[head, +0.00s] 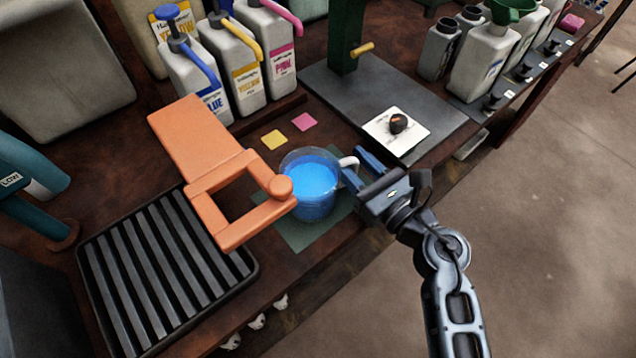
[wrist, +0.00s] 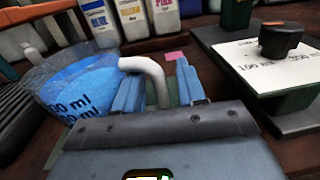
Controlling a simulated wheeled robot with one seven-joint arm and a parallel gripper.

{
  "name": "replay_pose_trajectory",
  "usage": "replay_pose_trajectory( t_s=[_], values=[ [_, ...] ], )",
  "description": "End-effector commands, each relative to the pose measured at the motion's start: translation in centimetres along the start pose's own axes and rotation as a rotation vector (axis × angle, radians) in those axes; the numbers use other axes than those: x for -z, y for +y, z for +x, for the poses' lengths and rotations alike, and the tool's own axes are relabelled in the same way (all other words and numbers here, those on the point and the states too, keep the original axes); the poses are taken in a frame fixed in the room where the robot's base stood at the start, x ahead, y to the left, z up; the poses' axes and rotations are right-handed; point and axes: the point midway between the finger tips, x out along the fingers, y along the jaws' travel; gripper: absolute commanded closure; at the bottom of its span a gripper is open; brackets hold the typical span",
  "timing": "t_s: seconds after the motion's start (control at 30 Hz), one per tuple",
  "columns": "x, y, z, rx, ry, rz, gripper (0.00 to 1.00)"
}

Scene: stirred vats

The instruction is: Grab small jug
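The small jug (head: 312,186) is clear with measuring marks and holds bright blue liquid. It stands upright on a dark green mat (head: 300,238) near the bench's front edge. Its pale curved handle (head: 348,163) points right, toward my gripper (head: 360,170). In the wrist view the jug (wrist: 80,88) is at the left, and its handle (wrist: 158,82) reaches between the two blue fingers of my gripper (wrist: 160,88). The fingers are apart, one on each side of the handle, and do not appear closed on it. The handle's lower end is hidden behind the gripper body.
An orange bracket-shaped piece (head: 215,170) reaches up to the jug's left side. A black slatted tray (head: 165,275) lies further left. Blue, yellow and pink pump bottles (head: 240,65) stand behind. A dark plate (head: 425,105) with a white card (head: 397,140) is behind right.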

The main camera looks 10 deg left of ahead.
Motion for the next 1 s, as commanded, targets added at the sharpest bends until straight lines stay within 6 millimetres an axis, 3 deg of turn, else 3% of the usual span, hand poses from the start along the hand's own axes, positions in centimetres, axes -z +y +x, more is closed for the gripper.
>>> replay_pose_trajectory(
  t_s=[0.1,0.5,1.0],
  values=[
    [0.02,0.02,-0.03,0.000,0.000,0.000,0.62],
    [0.01,0.03,-0.05,0.000,0.000,0.001,1.00],
    [-0.13,0.00,-0.04,0.000,-0.002,0.001,1.00]
  ],
)
